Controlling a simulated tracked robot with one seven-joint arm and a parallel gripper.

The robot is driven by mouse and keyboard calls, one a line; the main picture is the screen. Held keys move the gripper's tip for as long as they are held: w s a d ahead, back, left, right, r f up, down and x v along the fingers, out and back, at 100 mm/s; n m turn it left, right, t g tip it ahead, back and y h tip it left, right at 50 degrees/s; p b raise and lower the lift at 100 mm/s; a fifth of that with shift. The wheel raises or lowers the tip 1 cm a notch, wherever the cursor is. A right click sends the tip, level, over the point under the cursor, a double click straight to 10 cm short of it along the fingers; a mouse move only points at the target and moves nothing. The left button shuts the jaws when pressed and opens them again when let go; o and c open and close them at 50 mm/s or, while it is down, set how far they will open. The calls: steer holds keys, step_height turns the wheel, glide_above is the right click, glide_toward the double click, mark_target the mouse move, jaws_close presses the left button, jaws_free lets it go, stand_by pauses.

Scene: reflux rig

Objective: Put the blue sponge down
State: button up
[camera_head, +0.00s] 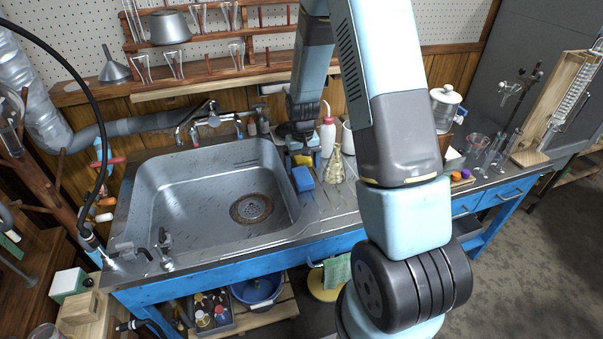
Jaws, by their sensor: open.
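The blue sponge (303,179) rests on the metal counter at the right rim of the sink (217,195). My gripper (302,161) is just behind and above the sponge, pointing down, with its jaws open. The fingertips are small in this view, and I cannot tell whether they touch the sponge. My arm reaches over from the right and hides part of the counter behind it.
A conical glass flask (336,165) stands close to the right of the sponge. A white wash bottle (327,132) with a red top stands behind it. The faucet (212,117) is at the back left. The sink basin is empty.

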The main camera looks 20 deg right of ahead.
step_height(320, 180, up, 7)
step_height(320, 180, up, 12)
steer(key=t, duration=0.1)
glide_above(302, 175)
steer(key=s, duration=0.4)
steer(key=s+r+t, duration=0.2)
steer(key=s+r, duration=0.7)
steer(key=s, duration=0.3)
steer(key=s+r+t, duration=0.2)
steer(key=s+r, duration=0.7)
steer(key=s, duration=0.3)
steer(key=shift+s+t, duration=0.15)
steer(key=shift+t, duration=0.15)
steer(key=shift+a, duration=0.1)
